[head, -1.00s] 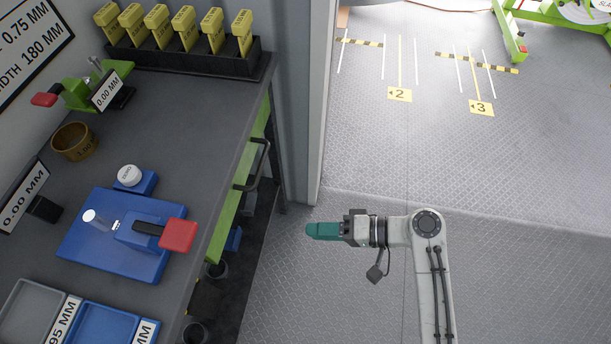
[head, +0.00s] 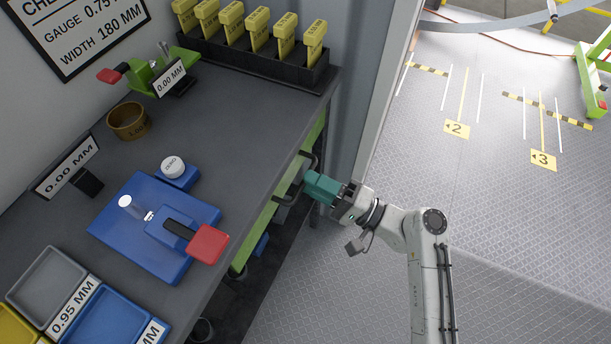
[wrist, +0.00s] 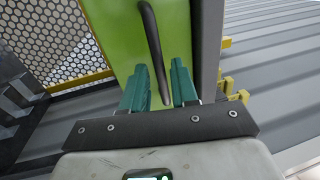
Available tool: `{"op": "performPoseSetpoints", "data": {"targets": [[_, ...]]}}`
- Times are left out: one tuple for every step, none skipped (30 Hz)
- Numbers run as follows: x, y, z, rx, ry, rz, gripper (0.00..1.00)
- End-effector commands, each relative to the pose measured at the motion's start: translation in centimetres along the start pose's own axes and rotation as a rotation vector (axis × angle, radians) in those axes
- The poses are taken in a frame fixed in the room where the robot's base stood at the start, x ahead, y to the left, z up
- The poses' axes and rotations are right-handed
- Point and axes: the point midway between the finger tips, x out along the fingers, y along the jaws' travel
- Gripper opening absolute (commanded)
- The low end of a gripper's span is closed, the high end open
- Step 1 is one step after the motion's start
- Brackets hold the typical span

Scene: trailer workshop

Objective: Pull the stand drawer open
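The stand drawer has a green front (head: 262,222) below the edge of the grey bench top, and it looks flush with the bench. Its black bar handle (head: 303,165) stands out from the front. In the wrist view the green front (wrist: 125,35) fills the upper middle, with the dark handle (wrist: 153,42) running down it. My gripper (head: 316,184) has teal fingers and is at the handle in the head view, covering part of it. In the wrist view my gripper (wrist: 162,78) is open, one finger on each side of the handle, with gaps visible.
The bench top (head: 235,150) carries a blue gauge block with a red lever (head: 208,244), a brass ring (head: 128,121) and a black rack of yellow gauges (head: 260,68). A grey wall post (head: 365,90) stands close behind my gripper.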

Motion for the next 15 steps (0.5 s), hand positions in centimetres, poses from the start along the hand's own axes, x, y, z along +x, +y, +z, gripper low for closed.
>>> {"op": "performPoseSetpoints", "data": {"targets": [[0.7,-0.1,0.0,0.000,-0.002,0.000,0.29],[1.0,-0.1,0.0,0.000,-0.002,0.000,0.29],[1.4,0.0,0.0,-0.001,-0.002,0.000,0.29],[1.7,0.0,0.0,-0.001,-0.003,0.000,0.29],[1.9,0.0,0.0,-0.001,-0.002,0.000,0.29],[2.1,0.0,0.0,-0.001,-0.001,0.000,0.29],[2.2,0.0,0.0,-0.001,0.000,0.000,0.29],[2.2,0.0,0.0,-0.001,0.000,0.000,0.29],[2.3,0.0,0.0,-0.001,0.000,0.000,0.29],[2.3,0.0,0.0,-0.001,0.000,0.000,0.29],[2.4,0.0,0.0,-0.001,0.000,0.001,0.29],[2.4,0.0,0.0,-0.001,0.000,0.000,0.29],[2.4,0.0,0.0,-0.001,0.000,0.000,0.29],[2.4,0.0,0.0,-0.001,0.000,0.000,0.29],[2.3,0.0,0.0,-0.001,0.000,0.000,0.29]]}}
